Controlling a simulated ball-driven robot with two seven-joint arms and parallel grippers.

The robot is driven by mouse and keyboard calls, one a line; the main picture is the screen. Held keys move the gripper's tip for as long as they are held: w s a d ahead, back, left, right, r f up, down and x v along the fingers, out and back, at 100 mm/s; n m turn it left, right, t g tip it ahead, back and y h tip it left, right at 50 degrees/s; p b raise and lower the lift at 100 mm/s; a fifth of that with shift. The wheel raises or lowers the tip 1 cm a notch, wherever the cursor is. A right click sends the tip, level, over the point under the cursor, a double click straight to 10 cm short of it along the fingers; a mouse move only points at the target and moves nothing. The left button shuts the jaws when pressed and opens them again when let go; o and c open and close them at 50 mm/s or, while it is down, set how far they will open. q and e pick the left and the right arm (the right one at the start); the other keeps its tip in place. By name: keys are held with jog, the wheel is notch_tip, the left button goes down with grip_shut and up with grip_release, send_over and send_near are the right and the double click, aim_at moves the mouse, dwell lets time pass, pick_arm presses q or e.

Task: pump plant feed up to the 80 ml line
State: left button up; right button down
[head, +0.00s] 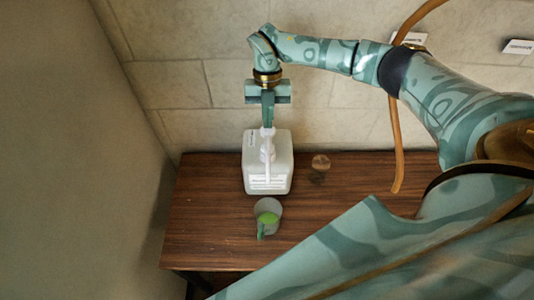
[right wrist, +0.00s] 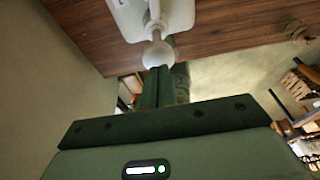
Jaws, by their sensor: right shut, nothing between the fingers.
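A white pump bucket (head: 282,160) with a label stands on the wooden table, its white pump head (head: 267,133) on top and its nozzle pointing to the front. A small grey measuring cup (head: 263,206) with green liquid in it stands in front of the bucket, near the nozzle. Its lines are too small to read. My right gripper (head: 267,122) points down over the pump head, shut and empty. In the right wrist view its fingertips (right wrist: 157,70) are at the round white pump top (right wrist: 157,54); I cannot tell whether they touch. My left gripper is not in view.
A small brownish, see-through object (head: 320,163) stands on the table (head: 210,215) to the right of the bucket. A brown hose-like strip (head: 397,150) hangs at the right. The left part of the table is clear, with walls behind and left.

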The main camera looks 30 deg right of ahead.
jog(key=p+v, duration=0.3)
jog(key=s+p+v, duration=0.1)
jog(key=p+v, duration=0.1)
jog(key=shift+a+r, duration=0.15)
jog(key=shift+a, duration=0.15)
dwell(0.4)
